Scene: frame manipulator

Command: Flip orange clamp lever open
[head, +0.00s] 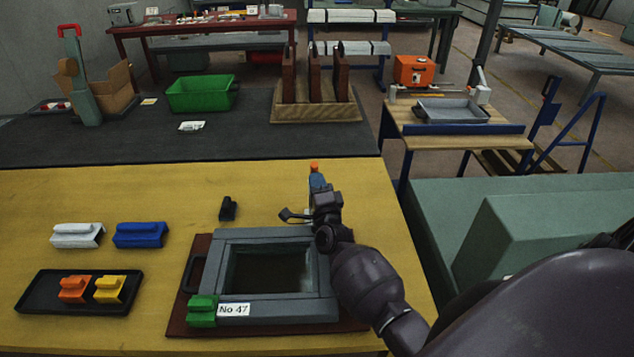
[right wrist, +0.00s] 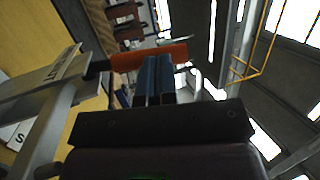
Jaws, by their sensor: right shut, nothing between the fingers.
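The orange clamp lever (head: 314,166) shows as a small orange tip beyond the grey frame (head: 230,238). In the right wrist view, the orange lever (right wrist: 125,60) lies crosswise just at the ends of my blue fingers. My right gripper (head: 316,179) is shut and empty; its fingers are side by side in the right wrist view (right wrist: 154,66). Its fingertips are at the lever, but I cannot tell whether they touch it. The clamp's base is hidden behind my gripper. My left gripper is not in view.
The frame sits on a dark red board (head: 200,250) with a "No 47" label (head: 233,309) and a green block (head: 202,310). A small black block (head: 228,208) stands behind it. White (head: 77,235) and blue (head: 140,234) blocks and a black tray (head: 40,292) are left.

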